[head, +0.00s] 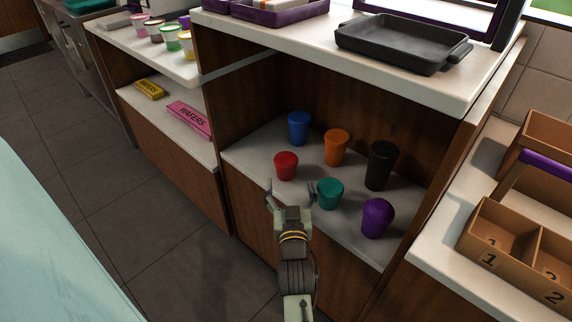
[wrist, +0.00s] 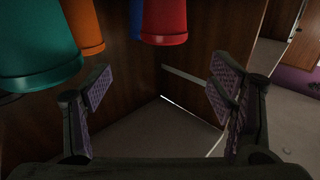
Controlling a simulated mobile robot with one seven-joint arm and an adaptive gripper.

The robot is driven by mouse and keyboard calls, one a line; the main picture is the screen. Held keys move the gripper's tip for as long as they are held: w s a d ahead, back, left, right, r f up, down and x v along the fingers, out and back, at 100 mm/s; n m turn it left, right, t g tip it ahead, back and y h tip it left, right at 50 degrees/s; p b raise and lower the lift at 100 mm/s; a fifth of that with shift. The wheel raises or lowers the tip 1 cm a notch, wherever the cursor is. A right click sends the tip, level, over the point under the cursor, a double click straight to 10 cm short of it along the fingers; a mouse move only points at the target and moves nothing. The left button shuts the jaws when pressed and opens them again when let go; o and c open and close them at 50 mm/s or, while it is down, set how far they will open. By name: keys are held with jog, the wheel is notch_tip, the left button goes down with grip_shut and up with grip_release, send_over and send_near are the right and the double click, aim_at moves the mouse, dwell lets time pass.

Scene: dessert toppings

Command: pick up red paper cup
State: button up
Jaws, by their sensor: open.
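The red paper cup (head: 286,166) stands on the shelf inside the open cabinet, near its front left. My gripper (head: 291,191) is open and empty, just in front of the red cup in the head view, with its fingers pointing toward it. In the wrist view, which looks upside down, the red cup (wrist: 163,22) shows at the top, between the directions of the two spread fingers (wrist: 158,90). No contact with the cup shows. The cup's other end is cut off by the wrist view's edge.
A teal cup (head: 329,194) stands close to my right finger. Blue (head: 299,128), orange (head: 336,147), black (head: 380,165) and purple (head: 377,218) cups share the shelf. The counter (head: 330,60) overhangs the shelf, and wooden side walls bound it.

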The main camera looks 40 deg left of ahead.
aim_at(286, 165)
jog(key=x, duration=0.4)
jog(key=shift+w+a+p, duration=0.2)
jog(key=shift+a+p, duration=0.05)
jog(key=shift+p, duration=0.05)
jog(key=shift+a+f+p+x, duration=0.1)
jog(key=shift+f+p+x, duration=0.1)
jog(key=shift+x, duration=0.7)
jog(key=shift+a+f+p+x, duration=0.1)
jog(key=shift+p+x, duration=0.15)
jog(key=shift+x, duration=0.65)
jog(key=shift+f+p+x, duration=0.1)
jog(key=shift+p+x, duration=0.1)
jog(key=shift+x, duration=0.75)
jog(key=shift+s, duration=0.2)
jog(key=shift+c, duration=0.3)
jog(key=c, duration=1.1)
jog(key=shift+c, duration=0.3)
jog(key=shift+r, duration=0.15)
